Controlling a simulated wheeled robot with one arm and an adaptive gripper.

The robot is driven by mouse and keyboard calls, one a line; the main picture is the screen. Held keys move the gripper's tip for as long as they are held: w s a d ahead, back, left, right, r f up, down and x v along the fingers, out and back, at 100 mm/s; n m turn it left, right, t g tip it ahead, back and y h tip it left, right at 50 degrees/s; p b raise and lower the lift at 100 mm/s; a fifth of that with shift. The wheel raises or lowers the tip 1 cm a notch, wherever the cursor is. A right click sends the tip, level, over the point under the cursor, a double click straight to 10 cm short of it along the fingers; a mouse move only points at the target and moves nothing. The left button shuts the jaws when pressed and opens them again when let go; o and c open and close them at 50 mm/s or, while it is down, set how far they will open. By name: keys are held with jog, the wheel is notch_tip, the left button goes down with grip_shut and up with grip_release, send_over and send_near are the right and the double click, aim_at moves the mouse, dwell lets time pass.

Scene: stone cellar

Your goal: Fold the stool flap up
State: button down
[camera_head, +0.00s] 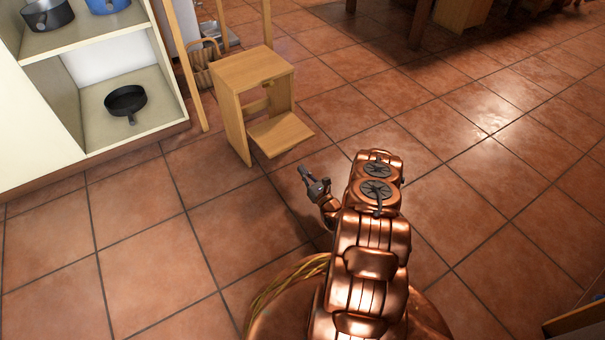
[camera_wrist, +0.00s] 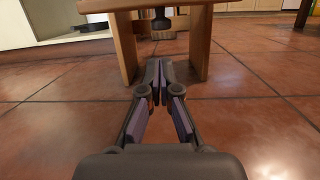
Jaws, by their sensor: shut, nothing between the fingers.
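The small wooden stool (camera_head: 252,72) stands on the tiled floor, upright, at upper centre-left in the head view. Its flap (camera_head: 280,133) sticks out low from the front, roughly level, like a step. My gripper (camera_head: 303,172) is low, just in front of the flap's near edge, apart from it in the head view. In the wrist view the gripper's fingertips (camera_wrist: 160,68) are together and empty, pointing between two wooden uprights of the stool (camera_wrist: 123,48). A wooden board crosses the top there; I cannot tell whether it is the flap.
A cream shelf unit (camera_head: 85,145) with pans stands left of the stool. A wicker basket (camera_head: 203,70) sits behind the stool. Wooden furniture legs (camera_head: 419,22) stand at the back right. The tiled floor in front and to the right is clear.

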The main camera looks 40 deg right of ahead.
jog(key=b+x, duration=0.3)
jog(key=x, duration=0.4)
jog(key=shift+w, duration=0.3)
jog(key=shift+s+a+r+g+p, duration=0.1)
jog(key=shift+s+r+g+p, duration=0.05)
jog(key=shift+r+g+p, duration=0.45)
